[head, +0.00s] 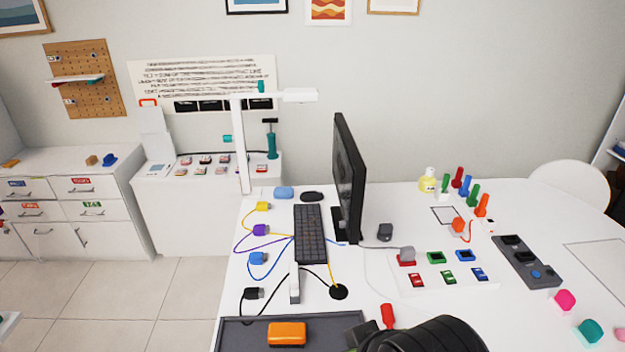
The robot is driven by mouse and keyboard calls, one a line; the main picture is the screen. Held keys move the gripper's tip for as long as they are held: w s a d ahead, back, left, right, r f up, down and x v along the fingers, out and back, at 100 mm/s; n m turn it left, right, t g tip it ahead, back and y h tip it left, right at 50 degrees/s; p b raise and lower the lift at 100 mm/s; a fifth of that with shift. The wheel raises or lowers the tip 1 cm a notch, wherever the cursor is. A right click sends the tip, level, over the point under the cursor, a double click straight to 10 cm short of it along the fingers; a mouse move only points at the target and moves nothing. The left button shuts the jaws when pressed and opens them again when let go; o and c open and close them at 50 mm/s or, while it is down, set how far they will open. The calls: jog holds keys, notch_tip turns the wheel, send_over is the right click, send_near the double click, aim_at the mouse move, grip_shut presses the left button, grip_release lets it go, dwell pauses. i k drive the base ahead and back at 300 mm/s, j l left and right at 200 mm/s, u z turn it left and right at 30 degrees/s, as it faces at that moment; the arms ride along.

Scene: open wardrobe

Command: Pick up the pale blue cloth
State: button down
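No thing that I can clearly make out as a pale blue cloth shows in the head view. A small, rounded blue item (284,192) lies at the desk's back left edge, beside a black mouse; I cannot tell whether it is cloth. A black part of my arm rises at the bottom edge, right of the centre. What seems to be my gripper (366,337) is a dark shape at its left, mostly cut off by the frame. Its fingers cannot be made out. It is far in front of the blue item.
The white desk (395,305) holds a monitor (347,175), a keyboard (310,234), loose cables and a grey tray (240,338) with an orange case (287,333). A red item (387,316) lies close to my arm. Drawers (75,200) stand left across open floor. No wardrobe shows.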

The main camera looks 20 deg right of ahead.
aim_at(279, 193)
jog(key=i+j, duration=0.1)
jog(key=j, duration=0.55)
jog(key=i+j, duration=0.1)
jog(key=j, duration=0.55)
jog(key=i+j, duration=0.15)
jog(key=j, duration=0.2)
jog(key=i+j, duration=0.15)
jog(key=j, duration=0.2)
jog(key=i+j, duration=0.15)
jog(key=j, duration=0.2)
jog(key=i+j+u, duration=0.1)
jog(key=j, duration=0.25)
jog(key=i+j, duration=0.25)
jog(key=i, duration=1.2)
jog(key=i+l+u, duration=0.1)
jog(key=i+l, duration=0.55)
jog(key=l, duration=0.85)
jog(key=i+l, duration=0.15)
jog(key=l, duration=0.35)
